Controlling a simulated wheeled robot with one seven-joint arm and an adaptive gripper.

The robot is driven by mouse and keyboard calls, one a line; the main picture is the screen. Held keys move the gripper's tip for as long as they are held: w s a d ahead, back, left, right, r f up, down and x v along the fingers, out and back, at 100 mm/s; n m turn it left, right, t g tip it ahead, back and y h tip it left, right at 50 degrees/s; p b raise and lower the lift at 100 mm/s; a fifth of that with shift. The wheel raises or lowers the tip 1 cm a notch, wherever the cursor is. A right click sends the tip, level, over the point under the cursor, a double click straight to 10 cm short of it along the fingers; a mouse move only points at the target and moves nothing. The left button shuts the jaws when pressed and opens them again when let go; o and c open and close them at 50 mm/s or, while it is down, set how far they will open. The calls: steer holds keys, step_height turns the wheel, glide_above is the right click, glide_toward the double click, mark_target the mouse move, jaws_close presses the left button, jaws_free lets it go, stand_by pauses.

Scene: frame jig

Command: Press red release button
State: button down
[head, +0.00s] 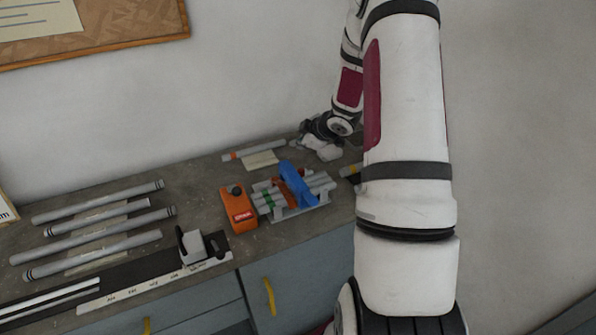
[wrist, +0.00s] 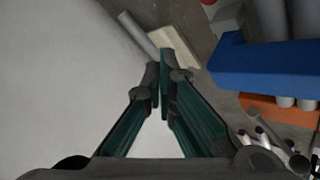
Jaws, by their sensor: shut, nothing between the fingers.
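The jig (head: 290,208) is a grey fixture on the bench that carries grey tubes under a blue clamp bar (head: 298,184). In the wrist view the blue bar (wrist: 265,65) lies to the right of my gripper (wrist: 163,70), apart from it. My gripper is shut and empty, with its fingertips over the bench. A small red spot (wrist: 208,2) is cut off by the top edge of the wrist view; I cannot tell whether it is the release button. No red button shows clearly in the head view, where my arm end (head: 325,140) is behind the jig near the wall.
An orange box (head: 239,208) stands left of the jig. Several grey tubes (head: 100,220) lie at the left of the bench, behind a black rail with a ruler (head: 150,280). A pale pad (head: 261,161) with a tube (head: 253,149) lies near the wall (head: 250,70).

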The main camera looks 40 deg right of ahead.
steer(key=b, duration=0.4)
glide_above(299, 172)
steer(key=f, duration=0.4)
steer(key=shift+w+d+f, duration=0.1)
steer(key=shift+w+f, duration=0.1)
steer(key=shift+f, duration=0.15)
steer(key=shift+s+f+b, duration=0.2)
steer(key=shift+f+b, duration=0.25)
steer(key=shift+f, duration=0.8)
steer(key=shift+f, duration=0.15)
steer(key=shift+f, duration=0.25)
steer(key=shift+f, duration=0.5)
stand_by(0.5)
steer(key=shift+r, duration=0.1)
steer(key=shift+r+p, duration=0.7)
steer(key=shift+r, duration=0.15)
